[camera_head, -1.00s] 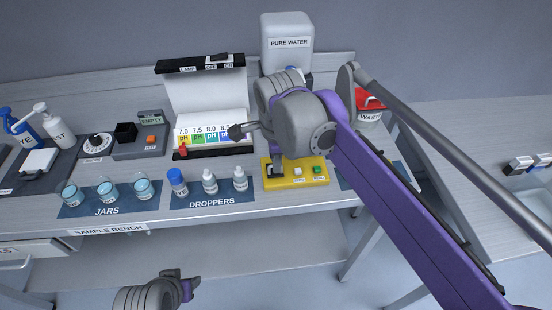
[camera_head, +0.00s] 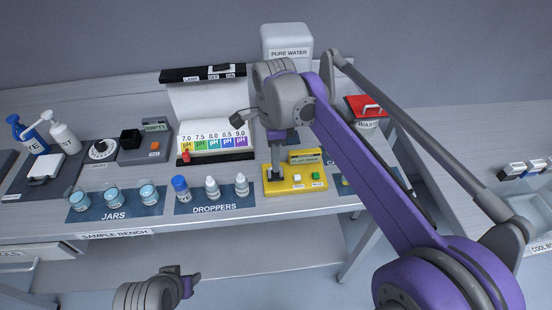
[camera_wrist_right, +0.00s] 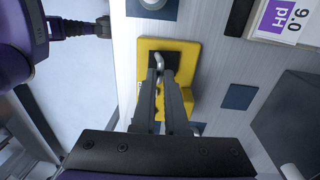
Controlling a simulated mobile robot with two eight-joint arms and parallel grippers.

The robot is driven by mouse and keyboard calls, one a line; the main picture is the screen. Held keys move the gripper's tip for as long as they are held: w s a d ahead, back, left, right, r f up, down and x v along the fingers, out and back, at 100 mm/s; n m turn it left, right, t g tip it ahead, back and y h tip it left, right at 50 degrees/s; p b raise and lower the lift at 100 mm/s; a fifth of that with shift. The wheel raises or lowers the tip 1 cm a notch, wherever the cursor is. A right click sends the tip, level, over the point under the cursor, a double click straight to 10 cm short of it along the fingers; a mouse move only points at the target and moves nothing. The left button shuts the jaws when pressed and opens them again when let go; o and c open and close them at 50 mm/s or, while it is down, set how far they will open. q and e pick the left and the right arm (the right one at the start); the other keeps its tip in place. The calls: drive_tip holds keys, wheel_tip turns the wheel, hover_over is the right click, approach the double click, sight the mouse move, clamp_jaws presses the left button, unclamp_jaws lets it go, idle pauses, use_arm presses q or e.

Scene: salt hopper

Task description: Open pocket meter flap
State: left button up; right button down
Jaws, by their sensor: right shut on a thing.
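The yellow pocket meter (camera_head: 295,187) lies on the bench, with a small display (camera_head: 305,161) at its back and a white and a green button. Its dark square flap (camera_wrist_right: 175,56) is at the meter's left end in the head view. My right gripper (camera_head: 276,170) points down over that end. In the right wrist view its fingers (camera_wrist_right: 160,74) are shut on a pale metal handle (camera_wrist_right: 159,60) at the flap. The flap's angle is hard to tell. My left gripper (camera_head: 190,284) hangs in front of the bench, away from the meter; its jaw opening is unclear.
Droppers (camera_head: 212,189) and jars (camera_head: 112,197) stand on blue mats left of the meter. The pH colour chart (camera_head: 214,140) is behind the droppers. A pure water tank (camera_head: 287,45) stands behind my right arm, and a red-lidded waste bin (camera_head: 366,107) is to the right.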

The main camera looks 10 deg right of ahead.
drive_tip(key=w+g+p, duration=0.1)
drive_tip(key=g+p, duration=0.1)
drive_tip(key=shift+w+r+g, duration=0.3)
drive_tip(key=shift+w+g, duration=0.1)
use_arm(q)
drive_tip(key=shift+w+r+p, duration=0.2)
drive_tip(key=shift+r+p, duration=0.05)
drive_tip(key=shift+r, duration=0.7)
drive_tip(key=shift+w+r+p, duration=0.2)
drive_tip(key=shift+r, duration=0.75)
use_arm(e)
drive_tip(key=shift+w+g, duration=0.3)
drive_tip(key=shift+g, duration=0.3)
drive_tip(key=shift+f, duration=0.1)
drive_tip(key=c, duration=0.9)
unclamp_jaws()
drive_tip(key=shift+c, duration=0.2)
use_arm(q)
drive_tip(key=shift+t, duration=0.3)
drive_tip(key=r+p, duration=0.1)
drive_tip(key=r, duration=0.1)
drive_tip(key=w+r+p, duration=0.1)
drive_tip(key=r+p, duration=0.1)
drive_tip(key=shift+w+r, duration=0.2)
use_arm(e)
drive_tip(key=v, duration=1.1)
use_arm(q)
drive_tip(key=shift+s, duration=0.1)
use_arm(e)
drive_tip(key=shift+s, duration=0.1)
